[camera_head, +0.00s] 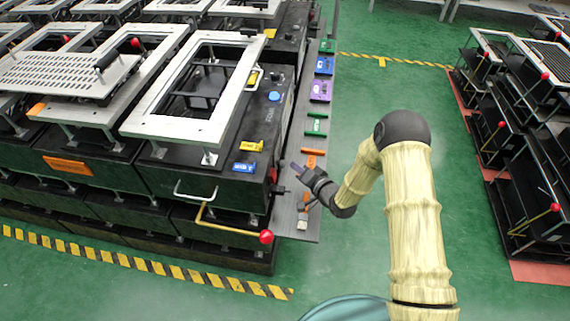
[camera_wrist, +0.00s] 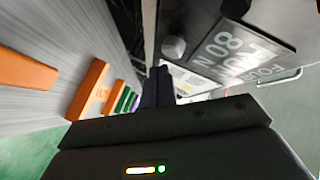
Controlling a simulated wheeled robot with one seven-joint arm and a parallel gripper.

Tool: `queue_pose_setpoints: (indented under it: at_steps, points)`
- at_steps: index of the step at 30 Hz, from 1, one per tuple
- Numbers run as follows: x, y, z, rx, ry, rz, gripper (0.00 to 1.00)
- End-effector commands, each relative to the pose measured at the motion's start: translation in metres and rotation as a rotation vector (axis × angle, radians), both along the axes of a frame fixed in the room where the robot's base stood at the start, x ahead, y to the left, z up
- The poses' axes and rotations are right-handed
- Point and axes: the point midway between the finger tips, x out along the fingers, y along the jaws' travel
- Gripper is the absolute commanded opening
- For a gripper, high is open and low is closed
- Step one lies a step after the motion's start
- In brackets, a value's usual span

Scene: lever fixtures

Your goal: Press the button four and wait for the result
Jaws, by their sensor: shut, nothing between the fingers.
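My gripper (camera_head: 294,168) is shut and empty, beside the right side of the nearest black fixture (camera_head: 237,197). In the wrist view its dark fingertips (camera_wrist: 158,78) point toward that fixture's side. A round grey knob (camera_wrist: 173,47) sits there beside a dark plate (camera_wrist: 235,50) with upside-down lettering that seems to include "FOUR". The knob may be button four; I cannot be sure. The fingertips appear close to the knob, but whether they touch it cannot be told. In the head view a small red spot (camera_head: 273,175) shows on the fixture's side, left of the gripper.
A grey ledge (camera_head: 291,210) along the fixture carries orange (camera_head: 313,152), green (camera_head: 316,115), purple (camera_head: 320,90) and blue (camera_head: 324,65) pieces. A red-ball lever (camera_head: 266,236) sticks out at the near corner. Green floor lies open to the right, before another rack (camera_head: 515,150).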

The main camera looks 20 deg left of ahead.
Motion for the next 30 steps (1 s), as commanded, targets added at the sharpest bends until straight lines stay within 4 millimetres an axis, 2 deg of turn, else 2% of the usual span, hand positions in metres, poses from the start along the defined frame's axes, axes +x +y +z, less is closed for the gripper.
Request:
queue_pose_setpoints:
  at_steps: [18, 30]
  points:
    - [0.012, -0.046, 0.000, 0.000, 0.001, -0.003, 0.00]
    - [0.012, -0.048, 0.000, 0.000, 0.000, 0.000, 0.00]
